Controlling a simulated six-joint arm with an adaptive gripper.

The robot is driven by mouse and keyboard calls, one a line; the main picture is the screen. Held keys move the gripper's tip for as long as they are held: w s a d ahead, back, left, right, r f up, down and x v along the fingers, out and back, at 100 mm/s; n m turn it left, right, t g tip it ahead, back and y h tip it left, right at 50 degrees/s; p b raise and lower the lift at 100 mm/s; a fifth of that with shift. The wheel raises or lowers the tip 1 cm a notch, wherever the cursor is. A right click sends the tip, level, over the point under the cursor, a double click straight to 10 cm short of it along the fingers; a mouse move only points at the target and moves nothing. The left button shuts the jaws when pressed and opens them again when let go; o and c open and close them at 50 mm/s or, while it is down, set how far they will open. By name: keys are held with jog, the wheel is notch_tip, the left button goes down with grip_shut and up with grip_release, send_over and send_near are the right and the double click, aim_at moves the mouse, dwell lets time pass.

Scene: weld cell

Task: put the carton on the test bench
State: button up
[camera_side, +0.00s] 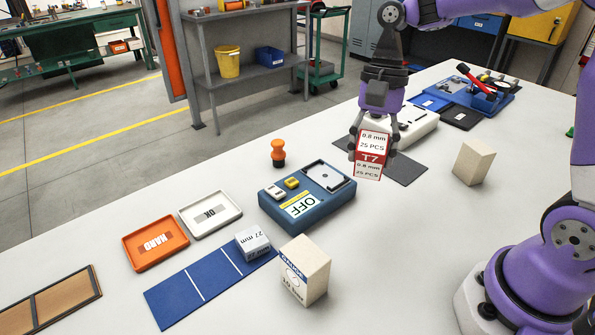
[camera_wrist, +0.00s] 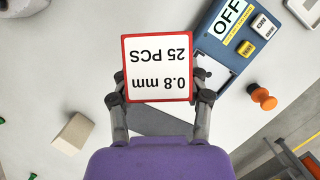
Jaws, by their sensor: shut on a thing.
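A red and white carton (camera_side: 369,157), marked T7, 0.8 mm and 25 PCS, is held upright in my gripper (camera_side: 374,148). It appears to hang above the table; the gap under it is hard to judge. In the wrist view the carton's white, red-edged top (camera_wrist: 157,68) lies between the fingers of my gripper (camera_wrist: 158,88). A blue unit (camera_side: 300,222) with an OFF label, two small buttons and a pale plate looks like the test bench. It stands left of and nearer the side camera than the carton, and partly shows in the wrist view (camera_wrist: 208,48).
An orange knob-like piece (camera_side: 278,152) stands behind the blue unit. A labelled beige box (camera_side: 305,272) and a block marked 27 mm (camera_side: 253,243) stand in front. A plain beige block (camera_side: 474,162) is at right. A dark mat (camera_side: 407,170) lies behind the carton.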

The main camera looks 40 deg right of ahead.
jog(key=s+d+f+y, duration=0.1)
jog(key=s+d+f, duration=0.1)
jog(key=d, duration=0.3)
jog(key=s+d+f+m+y, duration=0.1)
jog(key=s+d+f, duration=0.1)
jog(key=d, duration=0.3)
jog(key=s+d+f+m+g+y, duration=0.1)
jog(key=s+d+f, duration=0.1)
jog(key=d, duration=0.3)
jog(key=shift+s+d+f+y, duration=0.1)
jog(key=shift+s+f+y, duration=0.1)
jog(key=shift+f, duration=0.25)
jog(key=shift+s+d+f+y, duration=0.1)
jog(key=shift+s+f, duration=0.05)
jog(key=shift+f, duration=2.25)
jog(key=shift+f, duration=0.1)
jog(key=o, duration=1.3)
jog(key=shift+v, duration=1.55)
jog(key=shift+w+d+r, duration=0.1)
jog(key=shift+d+r, duration=0.1)
jog(key=shift+r, duration=0.25)
